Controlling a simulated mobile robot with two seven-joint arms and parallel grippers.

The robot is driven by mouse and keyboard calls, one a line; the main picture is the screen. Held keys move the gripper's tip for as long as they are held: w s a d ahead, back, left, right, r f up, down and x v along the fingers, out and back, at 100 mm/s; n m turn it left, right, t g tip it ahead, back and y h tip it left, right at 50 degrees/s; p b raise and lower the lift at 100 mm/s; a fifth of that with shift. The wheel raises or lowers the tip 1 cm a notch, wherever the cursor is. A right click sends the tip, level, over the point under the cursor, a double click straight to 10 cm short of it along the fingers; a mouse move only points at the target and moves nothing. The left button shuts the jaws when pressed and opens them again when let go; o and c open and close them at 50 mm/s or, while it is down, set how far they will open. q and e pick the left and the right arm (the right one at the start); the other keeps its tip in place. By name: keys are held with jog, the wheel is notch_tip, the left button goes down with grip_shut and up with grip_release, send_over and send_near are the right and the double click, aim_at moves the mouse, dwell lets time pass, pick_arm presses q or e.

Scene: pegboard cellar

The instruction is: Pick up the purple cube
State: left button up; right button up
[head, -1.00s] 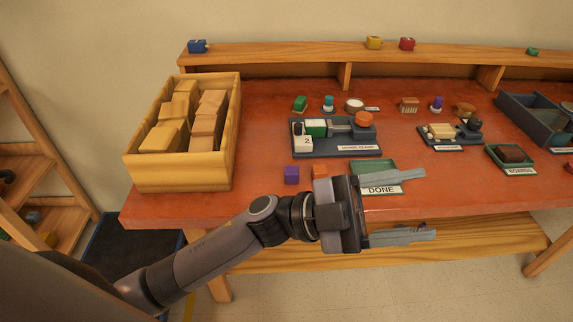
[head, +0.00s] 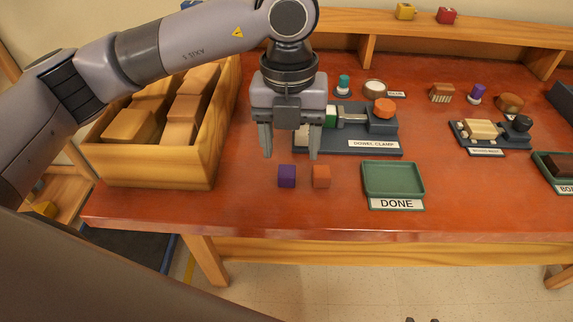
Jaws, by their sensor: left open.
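The purple cube (head: 287,176) sits on the red-brown table top, left of an orange cube (head: 321,176), with a small gap between them. My left gripper (head: 290,154) hangs with its fingers pointing down, open and empty. In the picture its fingertips are just above the purple cube, one on each side, and do not touch it. The exact height and depth of the fingers over the table cannot be told. My right gripper does not show clearly; only small dark tips are at the bottom edge.
A wooden crate of blocks (head: 158,176) stands left of the cubes. The green DONE tray (head: 393,181) lies to the right. Behind is the dowel-clamp board (head: 375,142), partly hidden by my gripper. The table's front edge is close, with free room before the cubes.

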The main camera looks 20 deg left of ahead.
aim_at(287, 173)
pick_arm(q)
jog(key=shift+w+a, duration=0.3)
jog(key=shift+a, duration=0.1)
jog(key=shift+f, duration=0.35)
jog(key=f, duration=0.6)
jog(key=shift+s+p, duration=0.3)
jog(key=shift+p, duration=0.05)
jog(key=shift+d, duration=0.1)
jog(key=shift+c, duration=0.3)
jog(key=c, duration=1.1)
